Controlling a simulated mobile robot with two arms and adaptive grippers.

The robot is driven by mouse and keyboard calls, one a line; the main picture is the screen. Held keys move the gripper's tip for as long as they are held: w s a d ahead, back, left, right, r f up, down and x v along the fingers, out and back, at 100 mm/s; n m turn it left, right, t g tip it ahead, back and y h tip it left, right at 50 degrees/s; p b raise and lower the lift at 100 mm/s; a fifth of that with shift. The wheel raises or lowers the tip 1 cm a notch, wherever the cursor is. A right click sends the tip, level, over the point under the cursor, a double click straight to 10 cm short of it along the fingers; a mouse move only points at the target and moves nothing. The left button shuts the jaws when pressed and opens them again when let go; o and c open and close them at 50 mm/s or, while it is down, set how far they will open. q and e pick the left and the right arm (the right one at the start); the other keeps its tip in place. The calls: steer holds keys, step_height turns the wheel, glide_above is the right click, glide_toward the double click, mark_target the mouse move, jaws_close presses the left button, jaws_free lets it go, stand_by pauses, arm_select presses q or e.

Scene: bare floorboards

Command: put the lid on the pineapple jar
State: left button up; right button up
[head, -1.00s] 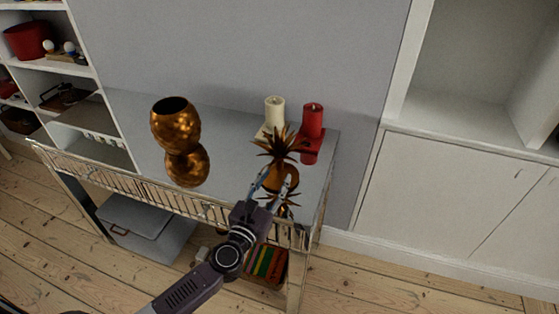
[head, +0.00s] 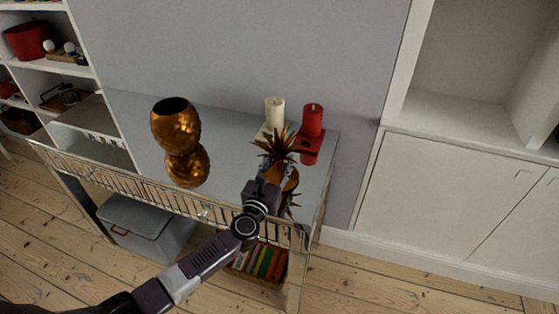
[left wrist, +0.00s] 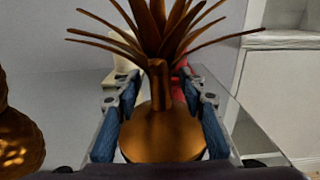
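The pineapple jar (head: 175,124) is a bumpy golden vessel with an open dark mouth. It stands upright on the shiny tabletop, left of my left gripper, and its edge shows in the left wrist view (left wrist: 14,140). The lid (head: 279,143), a crown of spiky brown leaves on a round golden base, stands upright near the table's right end. In the left wrist view, the lid's base (left wrist: 162,132) sits between the blue-padded fingers of my left gripper (left wrist: 160,88). The fingers look spread, one on each side of it. In the head view my left gripper (head: 273,182) partly hides the lid. My right gripper is not in view.
A cream candle (head: 275,111) and a red candle (head: 312,119) stand just behind the lid. The mirrored table (head: 232,130) has a raised front edge and clear room between jar and lid. Books (head: 262,262) and a grey box (head: 147,228) are below.

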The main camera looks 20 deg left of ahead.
arm_select(q)
jaws_close()
steer(key=shift+r, duration=0.15)
stand_by(0.4)
